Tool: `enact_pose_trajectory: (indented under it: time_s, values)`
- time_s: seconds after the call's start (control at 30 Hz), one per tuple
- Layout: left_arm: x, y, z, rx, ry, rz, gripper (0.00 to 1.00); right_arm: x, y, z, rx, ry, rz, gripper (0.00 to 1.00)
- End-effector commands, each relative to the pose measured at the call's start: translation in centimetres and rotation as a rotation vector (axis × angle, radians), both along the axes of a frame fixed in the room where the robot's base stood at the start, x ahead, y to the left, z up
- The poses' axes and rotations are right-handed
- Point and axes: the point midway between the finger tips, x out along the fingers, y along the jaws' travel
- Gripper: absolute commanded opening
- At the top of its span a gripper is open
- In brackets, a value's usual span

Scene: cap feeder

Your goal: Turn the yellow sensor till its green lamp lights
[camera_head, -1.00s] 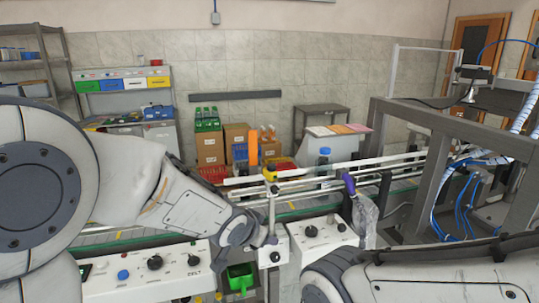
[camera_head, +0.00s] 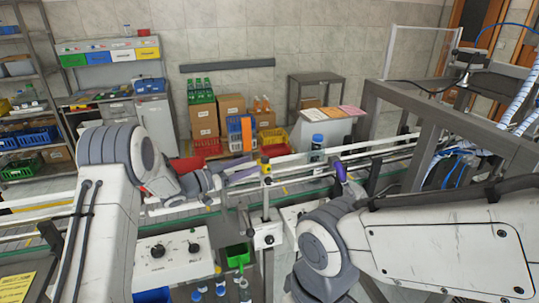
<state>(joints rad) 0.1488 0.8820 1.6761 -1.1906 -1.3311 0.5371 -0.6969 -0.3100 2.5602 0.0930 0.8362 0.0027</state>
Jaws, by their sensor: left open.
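The yellow sensor (camera_head: 265,162) sits small at the top of an upright post (camera_head: 266,205) beside the conveyor, near the middle of the head view. No lit green lamp can be made out on it. My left gripper (camera_head: 243,170) is just left of the sensor, its purple fingers apart and pointing right towards it, with nothing seen between them. Whether a fingertip touches the sensor is unclear. A purple finger of my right gripper (camera_head: 341,172) shows right of the sensor by the conveyor; my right arm hides much of that gripper.
A blue-capped bottle (camera_head: 317,149) stands on the conveyor behind the sensor. Conveyor rails (camera_head: 390,150) run across. A control box (camera_head: 172,254) with knobs and a green bin (camera_head: 238,253) are in front. A grey frame (camera_head: 425,107) stands right.

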Motion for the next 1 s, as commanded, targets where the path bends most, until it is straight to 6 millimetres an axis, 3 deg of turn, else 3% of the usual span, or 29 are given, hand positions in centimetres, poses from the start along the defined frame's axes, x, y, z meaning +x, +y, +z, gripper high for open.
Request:
enact_pose_trajectory:
  time_s: [0.03, 0.3, 0.73, 0.77, 0.9, 0.93, 1.0]
  values:
    - [0.5, -1.0, 0.4, -0.001, 0.001, -0.004, 0.64, 0.0, 0.0, 0.9, 0.000, 0.000, 0.000, 0.62]
    - [3.0, -4.6, 0.3, 0.000, 0.001, -0.001, 0.64, 0.0, 0.0, 2.7, 0.000, 0.000, 0.003, 0.62]
    - [3.7, -5.8, 0.0, 0.001, 0.001, -0.001, 0.64, 0.0, 0.0, 2.9, 0.000, 0.000, 0.004, 0.62]
    - [3.7, -5.8, 0.0, 0.001, 0.001, -0.001, 0.60, 0.0, 0.0, 2.9, 0.000, 0.000, 0.004, 0.62]
    - [3.7, -5.8, 0.0, 0.001, 0.001, -0.001, 0.07, 0.0, 0.0, 2.9, 0.000, 0.000, 0.004, 0.62]
    - [3.7, -5.8, 0.0, 0.001, 0.001, -0.001, 0.00, 0.0, 0.0, 2.9, 0.000, 0.000, 0.004, 0.62]
    - [3.7, -5.7, 0.1, 0.000, 0.000, 0.000, 0.00, 0.0, 0.0, 2.9, 0.000, 0.000, 0.004, 0.62]
